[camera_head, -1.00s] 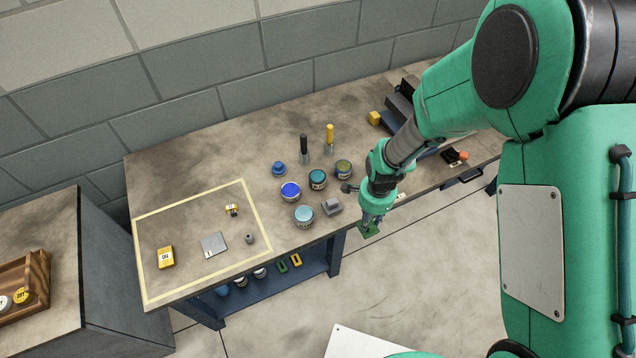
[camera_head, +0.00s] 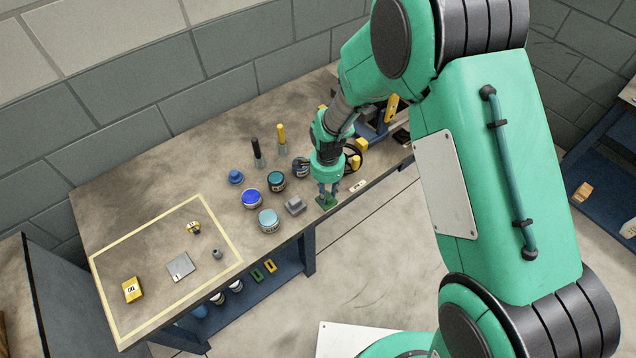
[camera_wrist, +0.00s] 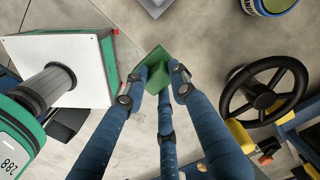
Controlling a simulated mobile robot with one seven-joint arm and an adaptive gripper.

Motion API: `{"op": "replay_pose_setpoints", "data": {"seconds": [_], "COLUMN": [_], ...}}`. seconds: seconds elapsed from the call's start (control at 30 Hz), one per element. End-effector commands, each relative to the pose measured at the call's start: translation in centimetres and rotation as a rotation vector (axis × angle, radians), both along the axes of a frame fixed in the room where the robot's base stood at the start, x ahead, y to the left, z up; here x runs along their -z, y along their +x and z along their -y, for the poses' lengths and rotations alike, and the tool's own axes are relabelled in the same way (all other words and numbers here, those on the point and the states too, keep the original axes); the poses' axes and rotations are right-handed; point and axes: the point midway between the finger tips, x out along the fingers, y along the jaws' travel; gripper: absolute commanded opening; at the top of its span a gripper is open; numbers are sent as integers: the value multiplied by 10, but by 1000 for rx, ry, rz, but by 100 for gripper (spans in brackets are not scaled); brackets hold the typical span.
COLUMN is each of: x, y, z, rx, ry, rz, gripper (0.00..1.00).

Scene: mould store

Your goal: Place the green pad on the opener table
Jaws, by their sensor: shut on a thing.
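The green pad (camera_head: 326,201) is held in my gripper (camera_head: 327,188) at the front edge of the long bench (camera_head: 130,195). The wrist view shows the pad (camera_wrist: 157,57) between the blue fingers of my gripper (camera_wrist: 161,77), which partly cover it. I cannot tell whether the pad touches the bench top. A device with a black handwheel (camera_wrist: 265,90) stands on the bench close to the gripper; in the head view my arm partly hides it. No label shows which table is the opener table.
A grey block (camera_head: 295,205) and several tins, among them a light blue one (camera_head: 268,221), stand left of the gripper. A yellow outlined area (camera_head: 226,232) holds small items, including a yellow box (camera_head: 132,290). A blue shelf unit (camera_head: 600,160) is at the right.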

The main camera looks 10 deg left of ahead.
Motion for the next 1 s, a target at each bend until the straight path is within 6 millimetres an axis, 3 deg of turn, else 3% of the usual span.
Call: {"op": "replay_pose_setpoints", "data": {"seconds": [0.2,0.4,0.87,1.0], "x": [6,8,7,17], "y": [40,64,71,70], "z": [-18,-29,-32,-31], "rx": [0,0,0,0], "ry": [1,0,0,-1], "rz": [1,0,0,-1], "gripper": [0,0,0,0]}}
